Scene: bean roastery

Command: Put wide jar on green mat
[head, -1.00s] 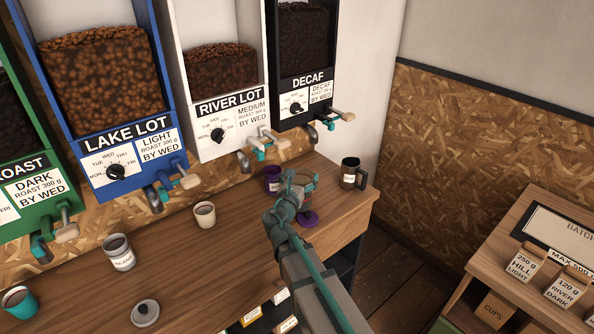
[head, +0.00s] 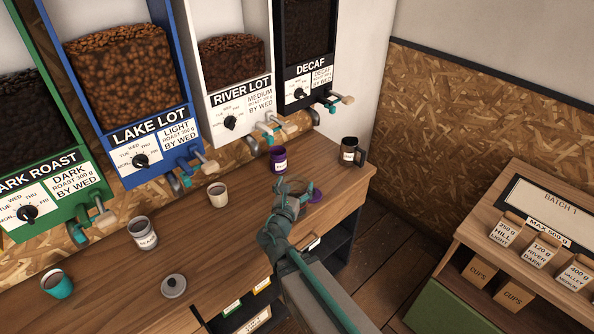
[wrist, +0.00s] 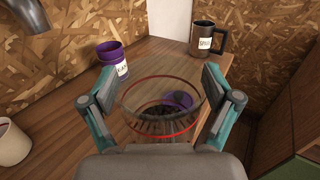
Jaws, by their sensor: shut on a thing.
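The wide jar (wrist: 135,98) is clear glass with a red ring at its rim, and it sits between the fingers of my gripper (wrist: 160,88) in the wrist view. Dark contents seem to show low in it, but the glass makes this hard to tell. In the head view my gripper (head: 293,188) is over the right part of the counter and largely hides the jar. My gripper is shut on the jar. Whether the jar touches the counter is unclear. I see no green mat in either view.
A purple cup (head: 278,160) and a dark mug (head: 350,152) stand on the counter (head: 240,228) behind the jar. A purple disc (head: 315,193) lies beside it. A cream cup (head: 217,194), a labelled tin (head: 143,233) and a grey lid (head: 174,286) are left.

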